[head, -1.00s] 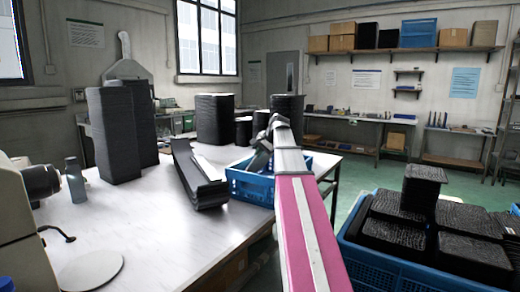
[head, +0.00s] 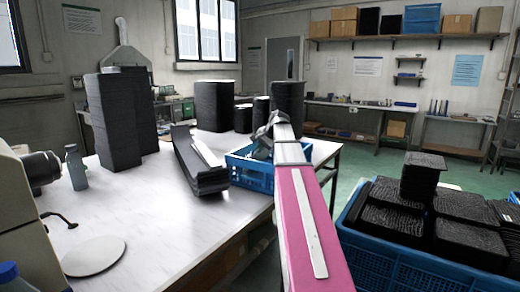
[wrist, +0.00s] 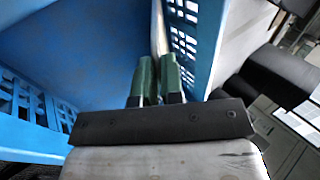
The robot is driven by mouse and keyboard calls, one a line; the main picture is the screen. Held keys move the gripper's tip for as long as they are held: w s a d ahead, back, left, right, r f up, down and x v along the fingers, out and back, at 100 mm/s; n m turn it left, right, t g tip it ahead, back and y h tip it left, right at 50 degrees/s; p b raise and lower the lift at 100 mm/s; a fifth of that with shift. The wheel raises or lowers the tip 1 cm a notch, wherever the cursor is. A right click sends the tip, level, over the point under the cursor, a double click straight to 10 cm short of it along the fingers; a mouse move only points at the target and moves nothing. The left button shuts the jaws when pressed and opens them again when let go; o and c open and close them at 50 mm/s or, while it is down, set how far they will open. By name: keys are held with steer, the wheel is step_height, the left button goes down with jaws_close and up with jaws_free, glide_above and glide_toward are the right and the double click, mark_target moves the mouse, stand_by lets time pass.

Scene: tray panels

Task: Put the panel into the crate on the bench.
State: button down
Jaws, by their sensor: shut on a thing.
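The blue crate (head: 250,178) stands on the right part of the bench (head: 150,215). My gripper (head: 262,150) is over the crate in the head view, partly hidden by my arm. In the wrist view the green fingers of my gripper (wrist: 158,72) are close together, over the crate's interior (wrist: 85,45). They are shut on a thin, pale strip that looks like the panel (wrist: 157,35) seen edge-on. A slotted blue crate wall is just right of it. I cannot tell whether the panel touches the crate. The panel is not discernible in the head view.
Long dark trough-like pieces (head: 200,170) lie left of the crate. Tall black stacks (head: 112,125) stand farther left and behind. A bottle (head: 75,168) and a round plate (head: 93,256) are on the near left. A larger blue crate (head: 400,270) of black trays is at right.

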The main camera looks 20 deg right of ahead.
steer(key=shift+f, duration=0.55)
stand_by(0.8)
steer(key=c, duration=1.2)
jaws_free()
steer(key=shift+o, duration=0.2)
steer(key=shift+r, duration=0.15)
